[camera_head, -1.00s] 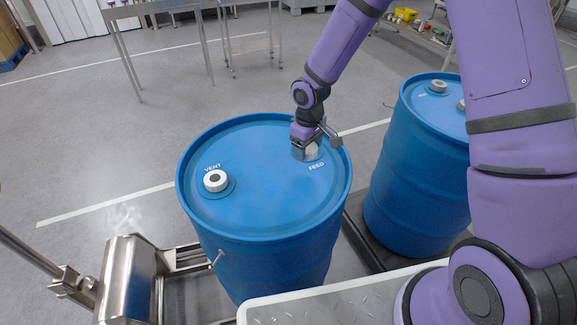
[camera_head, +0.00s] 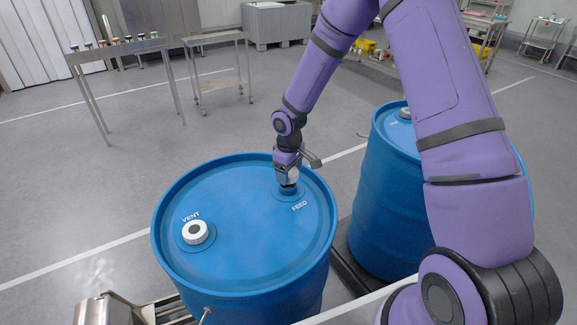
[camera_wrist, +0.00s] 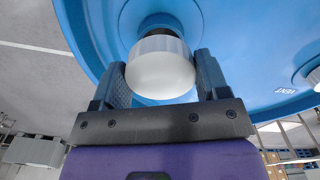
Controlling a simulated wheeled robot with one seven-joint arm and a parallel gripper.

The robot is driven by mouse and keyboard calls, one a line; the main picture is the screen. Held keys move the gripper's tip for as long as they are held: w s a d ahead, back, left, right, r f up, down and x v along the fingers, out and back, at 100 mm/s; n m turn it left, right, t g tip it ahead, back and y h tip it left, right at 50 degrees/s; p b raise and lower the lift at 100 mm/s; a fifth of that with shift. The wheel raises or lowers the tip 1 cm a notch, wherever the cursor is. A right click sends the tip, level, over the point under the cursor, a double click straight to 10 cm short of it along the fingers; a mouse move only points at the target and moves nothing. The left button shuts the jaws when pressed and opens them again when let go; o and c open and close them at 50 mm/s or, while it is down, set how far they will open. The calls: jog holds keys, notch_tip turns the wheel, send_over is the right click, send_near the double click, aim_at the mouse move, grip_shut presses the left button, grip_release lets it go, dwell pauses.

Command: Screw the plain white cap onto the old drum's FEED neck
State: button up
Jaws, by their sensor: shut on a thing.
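The old drum (camera_head: 240,250) is blue, with its lid marked VENT and FEED. My gripper (camera_head: 289,172) is over the FEED neck (camera_head: 288,189) near the right of the lid. It is shut on the plain white cap (camera_head: 294,174), which lines up with the neck. In the wrist view, the white cap (camera_wrist: 160,68) sits between the two dark fingers of my gripper (camera_wrist: 163,80), with the neck (camera_wrist: 157,22) right behind it. I cannot tell how far the cap is on the thread.
A white cap with a dark centre (camera_head: 195,232) sits on the VENT neck. A second blue drum (camera_head: 375,210) stands close on the right, partly behind my arm. Steel tables (camera_head: 118,48) stand at the back. The floor between is clear.

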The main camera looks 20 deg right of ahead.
jog(key=shift+f, duration=0.75)
jog(key=shift+f, duration=1.45)
dwell(0.7)
jog(key=m, duration=0.5)
jog(key=shift+a, duration=0.1)
jog(key=m, duration=0.5)
jog(key=shift+a, duration=0.1)
jog(key=m, duration=0.5)
jog(key=shift+a, duration=0.1)
